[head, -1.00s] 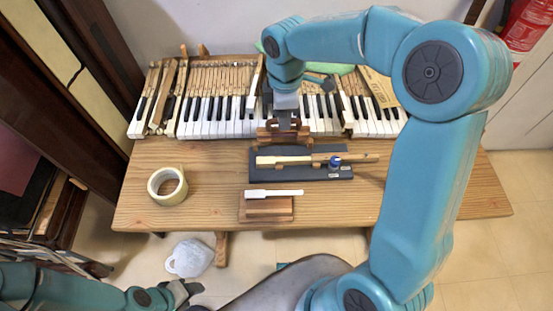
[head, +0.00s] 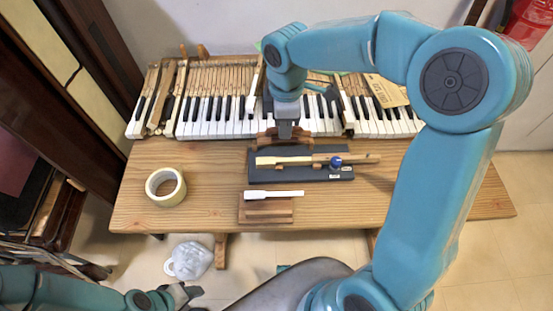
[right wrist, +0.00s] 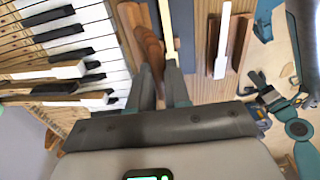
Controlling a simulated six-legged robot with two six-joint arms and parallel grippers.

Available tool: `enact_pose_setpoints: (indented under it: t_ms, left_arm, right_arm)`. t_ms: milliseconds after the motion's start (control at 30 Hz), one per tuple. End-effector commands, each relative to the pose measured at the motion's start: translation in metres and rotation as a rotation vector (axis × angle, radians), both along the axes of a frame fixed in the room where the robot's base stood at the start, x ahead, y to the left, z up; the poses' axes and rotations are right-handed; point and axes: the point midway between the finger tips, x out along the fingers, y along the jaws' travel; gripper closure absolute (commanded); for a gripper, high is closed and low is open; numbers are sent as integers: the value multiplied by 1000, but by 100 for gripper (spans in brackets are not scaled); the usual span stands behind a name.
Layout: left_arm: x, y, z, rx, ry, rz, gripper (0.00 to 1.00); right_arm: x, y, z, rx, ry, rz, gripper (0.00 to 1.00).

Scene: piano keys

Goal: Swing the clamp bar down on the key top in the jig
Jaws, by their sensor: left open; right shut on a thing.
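The jig is a dark base (head: 345,173) on the bench. A wooden key (head: 290,161) lies along it, with a pale left end and a blue knob (head: 336,161) near its right end. My left gripper (head: 187,292) is open and empty, low in front of the bench.
A white key piece (head: 275,194) lies on a wooden block (head: 267,212) in front of the jig. A tape roll (head: 165,187) stands at the left. The piano keyboard (head: 220,115) runs behind. Bare bench lies between tape and jig.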

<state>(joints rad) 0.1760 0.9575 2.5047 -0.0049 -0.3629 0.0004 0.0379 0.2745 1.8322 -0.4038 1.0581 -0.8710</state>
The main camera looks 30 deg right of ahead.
Motion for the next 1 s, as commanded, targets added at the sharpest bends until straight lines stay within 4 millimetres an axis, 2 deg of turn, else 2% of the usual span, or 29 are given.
enact_pose_setpoints:
  t_ms: [600, 1000]
  left_arm:
    - [0, 0, -16, 0, 0, 0, 49]
    - [0, 0, -18, 0, 0, 0, 49]
  right_arm:
    - [-19, 11, -11, 0, 1, -1, 95]
    - [-21, 12, -12, 0, 0, -1, 95]
